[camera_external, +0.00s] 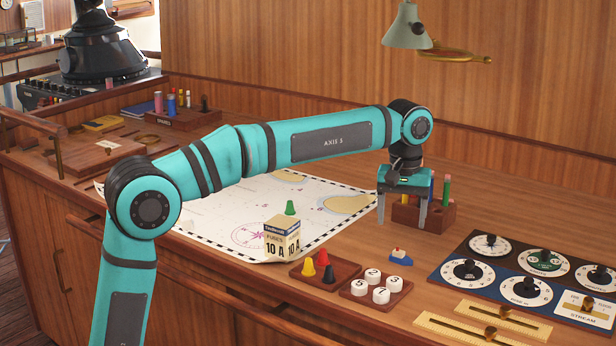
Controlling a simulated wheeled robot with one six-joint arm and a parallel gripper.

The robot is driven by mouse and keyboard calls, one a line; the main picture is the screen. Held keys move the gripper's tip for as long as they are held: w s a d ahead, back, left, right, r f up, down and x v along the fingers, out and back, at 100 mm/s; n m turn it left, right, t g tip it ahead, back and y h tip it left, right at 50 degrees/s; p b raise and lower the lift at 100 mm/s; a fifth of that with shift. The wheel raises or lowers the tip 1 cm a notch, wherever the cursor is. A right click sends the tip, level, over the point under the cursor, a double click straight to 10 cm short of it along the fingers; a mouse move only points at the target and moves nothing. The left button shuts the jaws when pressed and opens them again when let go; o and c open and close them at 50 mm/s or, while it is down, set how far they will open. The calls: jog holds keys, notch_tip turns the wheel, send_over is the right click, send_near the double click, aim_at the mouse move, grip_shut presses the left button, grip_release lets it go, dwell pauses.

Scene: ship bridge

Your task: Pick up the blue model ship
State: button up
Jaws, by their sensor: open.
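The blue model ship (401,260) is small, with a blue hull and a white and red upper part. It lies on the wooden desk, right of the chart and in front of the pen block. My gripper (402,220) points down with its two fingers apart and nothing between them. In the picture it is just above the ship, and a gap of bare desk shows between the fingertips and the ship. How far behind the ship the fingers are, I cannot tell.
A wooden block with pens (434,215) stands close behind my gripper. A tray with coloured pegs (339,270) and a tray with white numbered pieces (402,287) are in front of the ship. A dial panel (490,268) is to the right. A fuse box (281,238) stands on the chart (216,214).

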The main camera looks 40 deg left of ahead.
aim_at(401, 251)
jog(key=shift+d+f, duration=0.15)
jog(key=shift+f, duration=1.95)
jog(key=shift+d+f, duration=0.1)
jog(key=shift+f, duration=2)
jog(key=shift+c, duration=0.4)
grip_shut()
